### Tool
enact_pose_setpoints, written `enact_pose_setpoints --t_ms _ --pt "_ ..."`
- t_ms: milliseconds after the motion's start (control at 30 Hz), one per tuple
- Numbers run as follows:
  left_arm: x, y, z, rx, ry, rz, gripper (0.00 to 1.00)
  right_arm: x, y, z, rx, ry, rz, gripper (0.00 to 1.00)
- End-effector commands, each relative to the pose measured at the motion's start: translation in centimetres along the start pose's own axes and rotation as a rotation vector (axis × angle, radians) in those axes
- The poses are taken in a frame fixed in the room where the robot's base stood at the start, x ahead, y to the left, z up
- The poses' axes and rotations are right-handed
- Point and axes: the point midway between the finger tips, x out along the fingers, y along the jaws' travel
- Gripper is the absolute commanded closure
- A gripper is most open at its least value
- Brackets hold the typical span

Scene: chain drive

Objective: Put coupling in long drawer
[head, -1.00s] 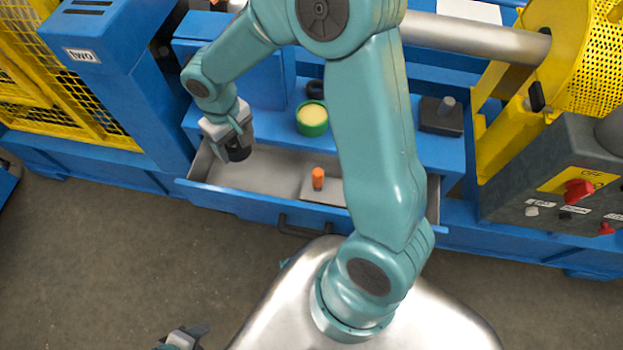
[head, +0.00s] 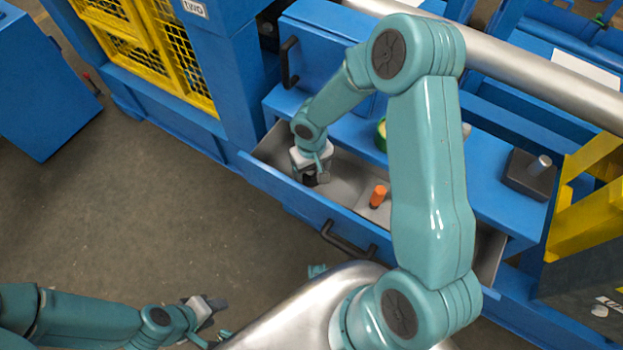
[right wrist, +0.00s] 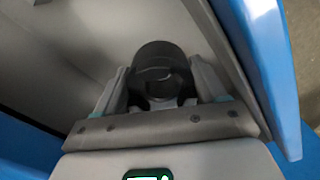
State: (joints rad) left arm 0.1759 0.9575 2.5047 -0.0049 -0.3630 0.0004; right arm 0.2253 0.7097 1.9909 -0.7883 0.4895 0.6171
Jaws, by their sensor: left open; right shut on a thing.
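The coupling is a short black cylinder, seen close in the right wrist view (right wrist: 160,68). My right gripper (right wrist: 160,92) is shut on it, one finger on each side. In the head view the right gripper (head: 313,172) is down inside the left part of the open long drawer (head: 275,190), and only a dark bit of the coupling (head: 310,181) shows below it. I cannot tell whether the coupling touches the drawer floor. My left gripper (head: 217,312) is open and empty, low in the picture and well away from the drawer.
An orange cylinder (head: 378,196) stands in the drawer to the right of the gripper. A green container (head: 382,128) is partly hidden behind my right arm. A dark block with a metal pin (head: 530,172) sits on the blue ledge. The drawer's left floor is clear.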

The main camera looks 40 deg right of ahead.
Motion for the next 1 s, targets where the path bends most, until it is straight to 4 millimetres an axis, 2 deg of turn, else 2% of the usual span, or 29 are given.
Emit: enact_pose_setpoints --t_ms 300,767,800,833,1000 --pt "1.0 -0.4 0.0 0.0 0.0 0.0 0.53 4.1 0.0 0.0 0.001 0.0 0.0 1.0" --pt "1.4 -0.5 0.0 0.0 0.0 0.0 0.53 4.7 0.0 -0.1 0.001 0.002 0.0 1.0" --pt "1.4 -0.5 0.0 0.0 0.0 0.0 0.53 4.7 0.0 0.0 0.001 0.0 0.0 0.26" --pt "1.4 -0.5 0.0 0.0 0.0 0.0 0.53 4.6 0.0 0.0 0.0 0.0 0.0 0.19" --pt "1.3 -0.5 0.0 0.0 0.0 0.0 0.53 4.6 0.0 0.0 0.0 -0.001 -0.001 0.19"
